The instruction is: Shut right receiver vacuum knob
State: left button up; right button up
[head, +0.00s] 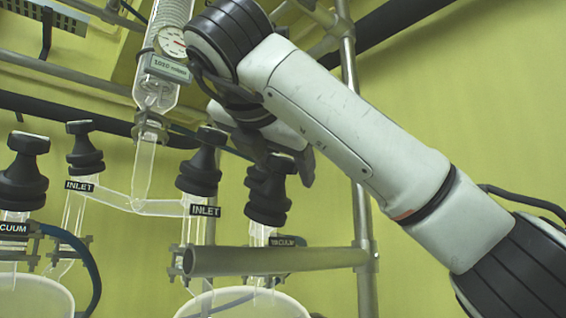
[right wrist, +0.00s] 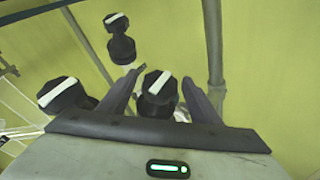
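The right receiver's vacuum knob (head: 267,204) is a black ribbed knob on a glass neck, above a partly covered vacuum label (head: 287,241) in the head view. My right gripper (head: 291,172) is at the top of this knob and partly hides it. In the right wrist view, a black knob with a diagonal white stripe (right wrist: 159,88) lies between the two fingers of my right gripper (right wrist: 163,82). The fingers are spread, with small gaps to the knob on both sides. It seems to be the vacuum knob. My left gripper is not in view.
A black inlet knob (head: 201,165) stands close left of the gripper. Another inlet knob (head: 85,148) and the left vacuum knob (head: 27,170) are farther left. A metal rail (head: 280,260) crosses in front, and a vertical post (head: 361,215) stands to the right.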

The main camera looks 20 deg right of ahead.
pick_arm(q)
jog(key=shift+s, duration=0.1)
pick_arm(e)
jog(key=shift+r, duration=0.1)
jog(key=shift+s+a, duration=0.15)
jog(key=shift+s, duration=0.05)
pick_arm(q)
jog(key=b, duration=0.2)
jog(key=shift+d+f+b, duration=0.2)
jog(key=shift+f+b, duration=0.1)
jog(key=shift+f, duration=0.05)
pick_arm(e)
jog(key=v, duration=0.9)
jog(key=shift+s+a, duration=0.15)
jog(key=shift+s, duration=0.25)
